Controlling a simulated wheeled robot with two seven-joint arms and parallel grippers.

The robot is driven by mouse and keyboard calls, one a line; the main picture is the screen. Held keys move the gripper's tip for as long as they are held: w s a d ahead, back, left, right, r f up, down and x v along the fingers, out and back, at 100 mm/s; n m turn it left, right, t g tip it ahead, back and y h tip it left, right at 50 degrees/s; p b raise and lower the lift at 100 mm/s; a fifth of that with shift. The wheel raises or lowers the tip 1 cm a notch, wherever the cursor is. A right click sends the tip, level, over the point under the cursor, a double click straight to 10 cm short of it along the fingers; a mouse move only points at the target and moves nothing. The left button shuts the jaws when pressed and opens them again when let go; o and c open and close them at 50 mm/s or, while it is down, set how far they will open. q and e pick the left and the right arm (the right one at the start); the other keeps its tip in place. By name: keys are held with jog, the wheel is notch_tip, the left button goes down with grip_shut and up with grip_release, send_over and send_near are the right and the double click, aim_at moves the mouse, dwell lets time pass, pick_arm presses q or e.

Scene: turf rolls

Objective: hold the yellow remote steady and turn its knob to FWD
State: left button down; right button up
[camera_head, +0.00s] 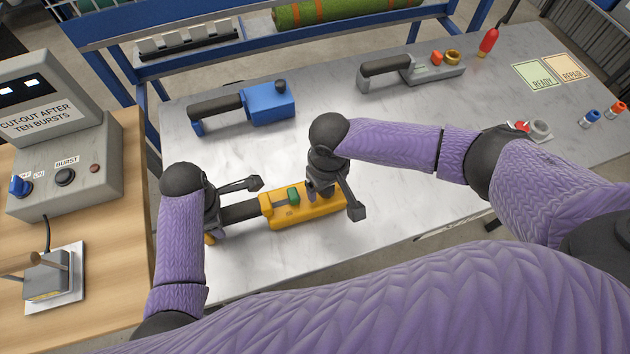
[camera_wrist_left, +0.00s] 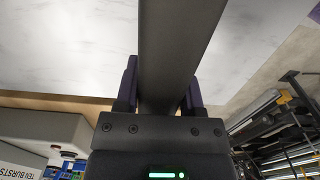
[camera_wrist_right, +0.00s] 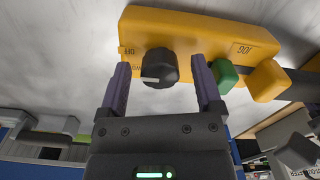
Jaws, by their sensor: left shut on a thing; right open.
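The yellow remote (camera_head: 300,214) lies on the grey bench top, with a dark handle (camera_head: 240,213) at its left end. My left gripper (camera_head: 214,216) is shut on that handle, which fills the space between its fingers in the left wrist view (camera_wrist_left: 175,50). My right gripper (camera_head: 322,190) is open over the remote's right end. In the right wrist view the black knob (camera_wrist_right: 160,65) sits between the open fingertips, with a gap on each side. Its white mark points left; lettering near there is partly hidden. OFF and JOG labels are legible. A green control (camera_wrist_right: 224,76) is beside one finger.
A blue tool (camera_head: 268,103) and a grey tool (camera_head: 435,70) lie farther back. A red bulb-shaped piece (camera_head: 488,42) and READY and REPAIR cards are at the back right. A control box (camera_head: 75,165) stands on the wooden table at left.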

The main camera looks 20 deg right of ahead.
grip_shut()
dwell(0.3)
jog(key=shift+n, duration=0.4)
jog(key=n, duration=0.3)
jog(key=shift+n, duration=2.6)
grip_release()
jog(key=shift+r, duration=0.1)
